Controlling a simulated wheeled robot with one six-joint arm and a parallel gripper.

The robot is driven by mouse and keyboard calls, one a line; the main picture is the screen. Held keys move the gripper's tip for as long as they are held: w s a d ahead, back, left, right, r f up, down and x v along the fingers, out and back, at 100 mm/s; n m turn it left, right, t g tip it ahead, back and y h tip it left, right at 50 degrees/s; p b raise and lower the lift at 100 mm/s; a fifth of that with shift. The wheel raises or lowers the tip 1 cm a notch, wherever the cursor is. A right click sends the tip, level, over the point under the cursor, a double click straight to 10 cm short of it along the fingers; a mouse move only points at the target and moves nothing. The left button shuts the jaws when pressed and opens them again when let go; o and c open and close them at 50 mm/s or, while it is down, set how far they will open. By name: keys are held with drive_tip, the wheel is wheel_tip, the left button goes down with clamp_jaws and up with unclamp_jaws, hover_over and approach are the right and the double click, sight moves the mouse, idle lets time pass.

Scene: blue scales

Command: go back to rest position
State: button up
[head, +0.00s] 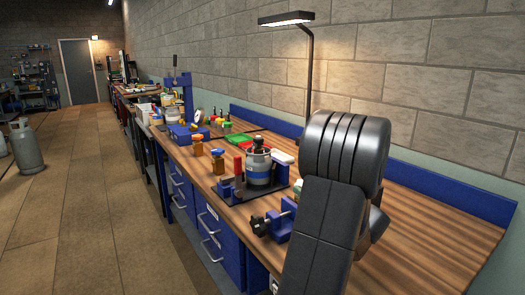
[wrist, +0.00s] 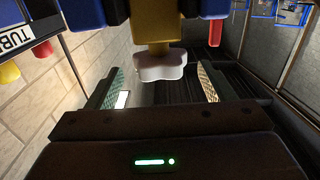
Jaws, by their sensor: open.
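My gripper (wrist: 158,77) shows in the wrist view with its two fingers wide apart. In the wrist view, a yellow object with a white, lobed end (wrist: 160,66) shows above and between the fingers. I cannot tell how far it is from them, and no grip on it shows. In the head view my dark arm (head: 345,165) rises over the right part of the wooden workbench (head: 425,225). The gripper itself cannot be made out there.
A blue-grey container (head: 258,170) stands on a dark stand on the bench. A blue vise (head: 277,222) is at the front edge. A lamp (head: 309,70) stands behind. The bench's right end is clear.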

sight(298, 181)
drive_tip(key=v, duration=0.8)
drive_tip(key=x, duration=1.3)
drive_tip(key=shift+w+a, duration=0.15)
drive_tip(key=shift+a, duration=0.05)
drive_tip(key=shift+w+f+m+t+h+b, duration=0.1)
drive_tip(key=shift+f+m+t+h+b, duration=0.25)
drive_tip(key=shift+b, duration=0.25)
drive_tip(key=shift+d+r+m+t+h+b, duration=0.15)
drive_tip(key=shift+m+t+h+b, duration=0.2)
drive_tip(key=shift+m+h+b, duration=0.35)
drive_tip(key=m+h+b, duration=0.1)
drive_tip(key=h+b, duration=0.1)
drive_tip(key=m+t+h+b, duration=0.1)
drive_tip(key=h, duration=0.1)
drive_tip(key=shift+d+m+b, duration=0.2)
drive_tip(key=shift+m+b, duration=0.05)
drive_tip(key=shift+b, duration=0.1)
drive_tip(key=shift+d+r+m+t+h, duration=0.15)
drive_tip(key=shift+m+t+h, duration=0.25)
drive_tip(key=shift+h, duration=0.65)
drive_tip(key=shift+r+m+h, duration=0.1)
drive_tip(key=shift+m+h, duration=0.3)
drive_tip(key=shift+h, duration=0.1)
drive_tip(key=shift+d+m+h+p, duration=0.2)
drive_tip(key=shift+m+h+p, duration=0.75)
drive_tip(key=shift+h, duration=0.45)
